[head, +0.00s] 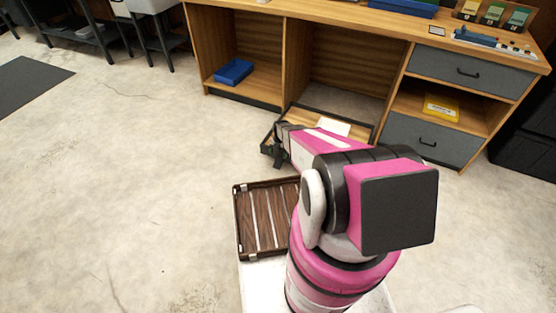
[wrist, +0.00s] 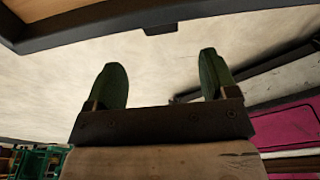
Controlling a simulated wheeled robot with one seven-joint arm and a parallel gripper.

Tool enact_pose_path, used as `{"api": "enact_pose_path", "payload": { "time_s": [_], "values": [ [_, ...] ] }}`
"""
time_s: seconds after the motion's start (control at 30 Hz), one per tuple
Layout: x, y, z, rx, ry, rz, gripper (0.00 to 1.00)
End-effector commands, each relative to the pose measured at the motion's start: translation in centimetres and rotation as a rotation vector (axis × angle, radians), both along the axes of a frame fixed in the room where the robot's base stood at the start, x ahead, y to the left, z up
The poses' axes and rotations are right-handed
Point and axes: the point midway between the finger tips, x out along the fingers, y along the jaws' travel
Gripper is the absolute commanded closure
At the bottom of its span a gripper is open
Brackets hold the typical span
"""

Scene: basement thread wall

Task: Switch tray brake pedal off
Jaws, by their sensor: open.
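A low tray (head: 357,129) with a dark rim stands at the foot of the wooden desk, partly hidden behind my arm. In the wrist view a dark rim (wrist: 230,13) crosses the top. A small dark tab (wrist: 160,29) hangs from its lower edge; it may be the brake pedal, but I cannot tell its position as on or off. My gripper (wrist: 158,64) is open and empty, its two green fingers apart and pointing toward the rim, with the tab between and beyond them.
The wooden desk (head: 290,60) has open bays, with a blue box (head: 233,72) at left and a yellow case (head: 441,107) at right between grey drawers. A brown slatted tray (head: 240,222) lies beside my arm's base. The concrete floor (head: 120,180) at left is clear.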

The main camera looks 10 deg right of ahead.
Motion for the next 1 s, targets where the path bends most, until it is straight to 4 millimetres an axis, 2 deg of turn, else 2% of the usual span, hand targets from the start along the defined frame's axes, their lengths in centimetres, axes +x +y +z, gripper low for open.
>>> {"api": "enact_pose_path", "payload": {
  "time_s": [0.03,0.2,0.77,0.87,1.0],
  "values": [
    [0.0,-0.1,1.1,0.0,-0.002,0.0,0.21],
    [0.2,-0.2,2.5,0.0,0.0,0.0,0.21],
    [0.1,-0.2,3.0,-0.002,0.0,-0.016,0.21],
    [-0.5,-0.1,4.6,-0.012,0.001,-0.084,0.21],
    [-2.1,0.1,8.5,-0.039,0.006,-0.287,0.21]
  ]
}}
